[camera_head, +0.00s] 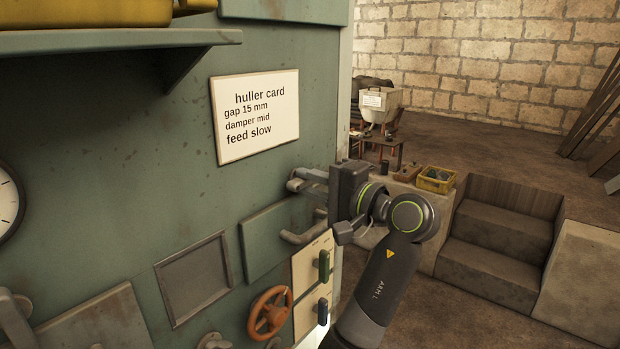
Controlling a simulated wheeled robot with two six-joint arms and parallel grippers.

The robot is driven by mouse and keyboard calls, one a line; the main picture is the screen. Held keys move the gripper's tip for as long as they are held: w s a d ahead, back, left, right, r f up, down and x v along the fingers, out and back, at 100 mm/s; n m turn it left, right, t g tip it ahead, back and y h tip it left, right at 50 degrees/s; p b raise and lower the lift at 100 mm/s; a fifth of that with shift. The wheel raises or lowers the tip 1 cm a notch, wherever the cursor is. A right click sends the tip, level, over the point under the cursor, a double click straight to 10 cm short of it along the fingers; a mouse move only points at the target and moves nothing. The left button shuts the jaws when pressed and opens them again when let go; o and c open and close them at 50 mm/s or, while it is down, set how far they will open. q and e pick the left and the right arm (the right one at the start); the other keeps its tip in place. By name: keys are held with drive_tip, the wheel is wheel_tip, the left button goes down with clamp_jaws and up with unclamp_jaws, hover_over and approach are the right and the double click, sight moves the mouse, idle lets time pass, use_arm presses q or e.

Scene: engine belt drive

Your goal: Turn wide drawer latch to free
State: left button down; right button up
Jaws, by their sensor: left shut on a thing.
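A wide drawer front (268,246) is set in the green machine panel, with a grey bar handle (300,238) on its right part. My left gripper (296,184) is at the panel just above the drawer's upper right corner. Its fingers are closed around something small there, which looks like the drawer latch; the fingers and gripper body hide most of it. I cannot tell which way the latch points. My right gripper is not in view.
Below the drawer are a cream plate with two dark switches (323,265) and an orange handwheel (269,313). A huller card (256,115) hangs above. A shelf (110,40) juts out at upper left. Stone steps (500,240) and a yellow crate (436,179) stand behind my arm.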

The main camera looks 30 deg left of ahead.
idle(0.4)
use_arm(q)
drive_tip(key=c, duration=1.4)
unclamp_jaws()
